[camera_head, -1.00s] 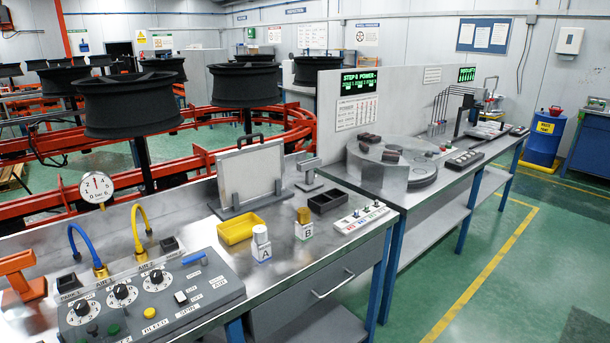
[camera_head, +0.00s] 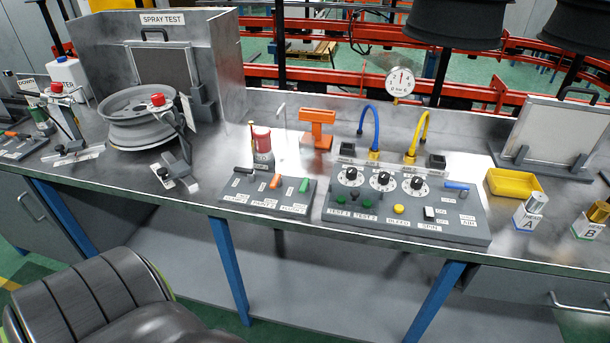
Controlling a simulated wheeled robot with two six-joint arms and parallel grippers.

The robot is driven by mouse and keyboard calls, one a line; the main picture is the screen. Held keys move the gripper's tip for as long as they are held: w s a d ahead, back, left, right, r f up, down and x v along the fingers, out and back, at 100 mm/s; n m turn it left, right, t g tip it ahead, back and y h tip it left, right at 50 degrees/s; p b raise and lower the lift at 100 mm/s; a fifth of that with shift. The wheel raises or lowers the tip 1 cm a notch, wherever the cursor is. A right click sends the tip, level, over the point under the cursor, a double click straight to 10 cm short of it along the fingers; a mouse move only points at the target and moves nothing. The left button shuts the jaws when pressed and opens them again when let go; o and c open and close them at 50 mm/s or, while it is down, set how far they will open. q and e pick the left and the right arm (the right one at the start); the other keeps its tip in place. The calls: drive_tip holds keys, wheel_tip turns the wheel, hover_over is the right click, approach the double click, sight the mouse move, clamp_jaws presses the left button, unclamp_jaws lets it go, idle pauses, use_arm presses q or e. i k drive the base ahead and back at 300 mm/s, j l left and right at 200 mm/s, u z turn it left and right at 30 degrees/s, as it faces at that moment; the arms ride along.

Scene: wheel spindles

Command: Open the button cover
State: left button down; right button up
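I cannot tell for certain which part is the button cover. A dark grey control panel (camera_head: 405,208) stands on the bench at the middle right. It carries three black knobs, green and yellow buttons, a switch and a blue piece (camera_head: 456,187) at its upper right. A smaller panel (camera_head: 268,193) to its left carries black, orange and green levers. Red buttons sit on top of a small stand (camera_head: 57,88) at the left and at the wheel rim (camera_head: 157,100). A red cylinder (camera_head: 262,140) stands behind the smaller panel. Neither gripper is in view.
A silver wheel (camera_head: 135,118) lies before the spray test wall. An orange stand (camera_head: 316,128), blue hose (camera_head: 370,125), yellow hose (camera_head: 417,130) and gauge (camera_head: 400,80) stand at the back. A yellow tray (camera_head: 514,186) is at right. A dark padded seat (camera_head: 90,300) is in front.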

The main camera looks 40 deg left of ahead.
sight(355, 193)
drive_tip(key=u, duration=0.95)
